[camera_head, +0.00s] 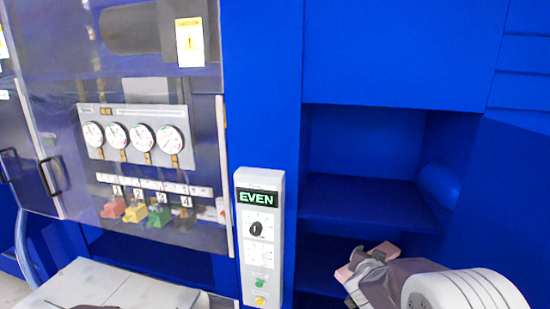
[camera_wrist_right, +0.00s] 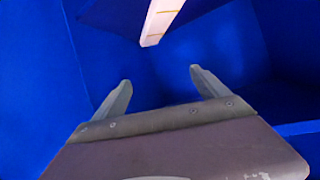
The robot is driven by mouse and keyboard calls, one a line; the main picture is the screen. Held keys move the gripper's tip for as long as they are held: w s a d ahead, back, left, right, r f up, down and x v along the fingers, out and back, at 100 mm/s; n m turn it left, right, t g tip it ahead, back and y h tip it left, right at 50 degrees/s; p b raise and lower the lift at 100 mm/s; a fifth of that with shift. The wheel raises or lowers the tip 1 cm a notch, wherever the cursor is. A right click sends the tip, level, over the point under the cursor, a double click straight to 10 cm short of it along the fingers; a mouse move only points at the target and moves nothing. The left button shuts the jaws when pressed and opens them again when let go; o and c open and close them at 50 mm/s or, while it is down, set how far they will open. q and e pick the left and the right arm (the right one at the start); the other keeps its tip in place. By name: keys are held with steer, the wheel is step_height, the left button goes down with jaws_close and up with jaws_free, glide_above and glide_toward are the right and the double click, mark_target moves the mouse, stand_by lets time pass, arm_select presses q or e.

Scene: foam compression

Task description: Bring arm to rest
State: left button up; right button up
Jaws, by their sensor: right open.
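My right arm comes in from the lower right in the head view. Its gripper (camera_head: 367,259) is in front of the open compartment of the blue cabinet (camera_head: 262,80). In the right wrist view the gripper (camera_wrist_right: 160,78) has its two fingers spread apart with nothing between them. A pale pinkish bar (camera_wrist_right: 160,20) lies beyond the fingertips, apart from them. A pink piece (camera_head: 345,273) shows beside the gripper in the head view; I cannot tell whether it is the same bar. My left gripper is not in view.
A grey control box (camera_head: 259,235) reading "EVEN" stands left of the right arm. A transparent door (camera_head: 150,80) with a handle covers gauges (camera_head: 132,137) and coloured valves. Blue shelves (camera_head: 360,200) and the compartment's side walls lie close around the right gripper.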

steer(key=s+a+f+n+g+y, duration=0.3)
steer(key=s+a+f+n+y, duration=0.3)
steer(key=s+a, duration=0.45)
steer(key=s+f+g, duration=0.3)
steer(key=s, duration=0.5)
steer(key=s+f+n+g, duration=0.1)
steer(key=s+f+g, duration=0.2)
steer(key=s, duration=0.5)
steer(key=shift+s+a+f+g+y, duration=0.2)
steer(key=shift+s+f+g+y, duration=0.15)
steer(key=shift+f, duration=0.35)
